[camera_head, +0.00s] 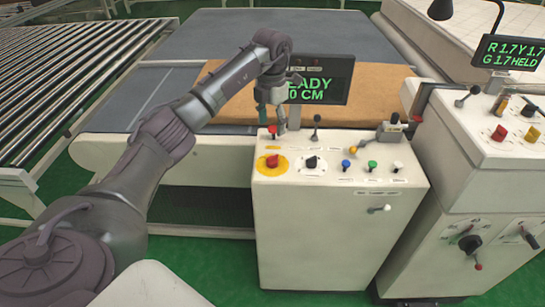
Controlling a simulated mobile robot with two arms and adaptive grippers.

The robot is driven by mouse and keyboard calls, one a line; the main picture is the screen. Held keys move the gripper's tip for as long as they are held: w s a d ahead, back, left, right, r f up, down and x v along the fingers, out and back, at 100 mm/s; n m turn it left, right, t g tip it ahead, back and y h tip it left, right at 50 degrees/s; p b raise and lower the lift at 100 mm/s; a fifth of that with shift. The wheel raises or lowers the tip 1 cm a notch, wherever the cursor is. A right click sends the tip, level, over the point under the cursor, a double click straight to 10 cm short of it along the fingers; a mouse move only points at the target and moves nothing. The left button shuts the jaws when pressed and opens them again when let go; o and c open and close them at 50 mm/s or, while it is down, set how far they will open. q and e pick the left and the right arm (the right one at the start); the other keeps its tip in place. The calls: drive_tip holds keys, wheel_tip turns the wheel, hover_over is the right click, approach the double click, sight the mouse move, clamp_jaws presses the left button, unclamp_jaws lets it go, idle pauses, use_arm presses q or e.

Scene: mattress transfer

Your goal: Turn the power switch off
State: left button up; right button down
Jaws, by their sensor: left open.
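A white control console (330,230) stands in front of me. Its sloped top carries a red knob on a yellow round plate (272,161), a black rotary knob on a white dial (311,163), and small blue, green and white buttons. I cannot read which control is labelled as the power switch. My left gripper (272,119) is open, pointing down over the console's back left part. A small red-topped control (272,131) shows just below its fingertips; I cannot tell whether they touch. My right gripper is not in view.
A dark display with green text (322,82) stands behind the console, partly hidden by my left arm. A tan slab (385,95) lies on the grey bed behind. A second console (480,190) stands at right, a roller conveyor (60,75) at left. Green floor shows below.

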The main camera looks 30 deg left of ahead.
sight(273, 156)
use_arm(q)
wheel_tip(273, 156, down, 13)
drive_tip(key=p, duration=0.3)
drive_tip(key=shift+d, duration=0.1)
drive_tip(key=c, duration=1.1)
drive_tip(key=shift+w, duration=0.1)
drive_tip(key=shift+c, duration=0.2)
